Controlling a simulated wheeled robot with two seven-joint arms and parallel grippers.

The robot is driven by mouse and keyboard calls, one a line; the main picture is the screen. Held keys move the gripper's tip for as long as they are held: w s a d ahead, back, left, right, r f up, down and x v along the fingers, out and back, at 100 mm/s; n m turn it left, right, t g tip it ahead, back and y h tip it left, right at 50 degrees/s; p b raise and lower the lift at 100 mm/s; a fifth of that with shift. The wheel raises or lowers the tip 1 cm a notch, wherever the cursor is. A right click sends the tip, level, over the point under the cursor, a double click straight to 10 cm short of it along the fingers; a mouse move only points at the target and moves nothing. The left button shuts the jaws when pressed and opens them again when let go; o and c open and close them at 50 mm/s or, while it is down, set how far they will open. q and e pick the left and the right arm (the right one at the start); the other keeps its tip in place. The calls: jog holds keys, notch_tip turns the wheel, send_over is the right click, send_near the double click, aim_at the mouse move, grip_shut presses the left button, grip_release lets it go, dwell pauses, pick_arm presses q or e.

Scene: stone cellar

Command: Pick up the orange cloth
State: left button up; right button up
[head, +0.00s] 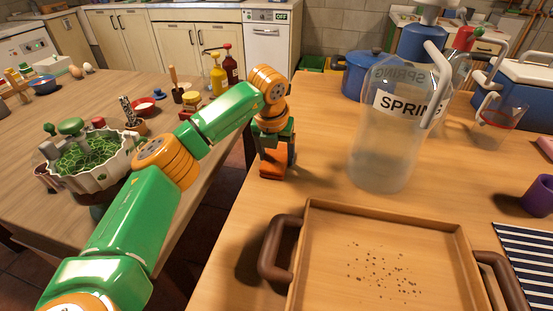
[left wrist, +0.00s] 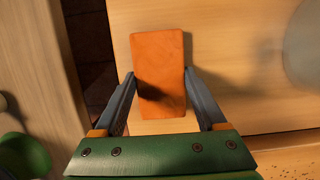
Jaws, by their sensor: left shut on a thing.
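The orange cloth (left wrist: 158,62) is a small folded rectangle. In the left wrist view it lies between the two fingers of my left gripper (left wrist: 163,85). In the head view the cloth (head: 272,164) shows below my left gripper (head: 277,152), near the left edge of the right-hand table. The gripper is shut on the cloth from its two sides and points down. I cannot tell whether the cloth touches the table or is just above it. My right gripper is not in view.
A clear pitcher labelled SPRING (head: 385,150) stands right of my gripper. A wooden tray (head: 385,215) with brown handles and dark crumbs is in front. A blue pot (head: 362,75) stands behind. A gap to the floor separates this table from the left table (head: 120,90).

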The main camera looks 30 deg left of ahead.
pick_arm(q)
jog(key=shift+r, duration=0.1)
notch_tip(320, 180, up, 2)
jog(key=shift+r, duration=0.15)
jog(key=s+d+r, duration=0.3)
jog(key=d+r, duration=0.7)
jog(key=d, duration=0.3)
jog(key=shift+d+r+p, duration=0.25)
jog(key=shift+d+p, duration=0.05)
jog(key=shift+d, duration=0.05)
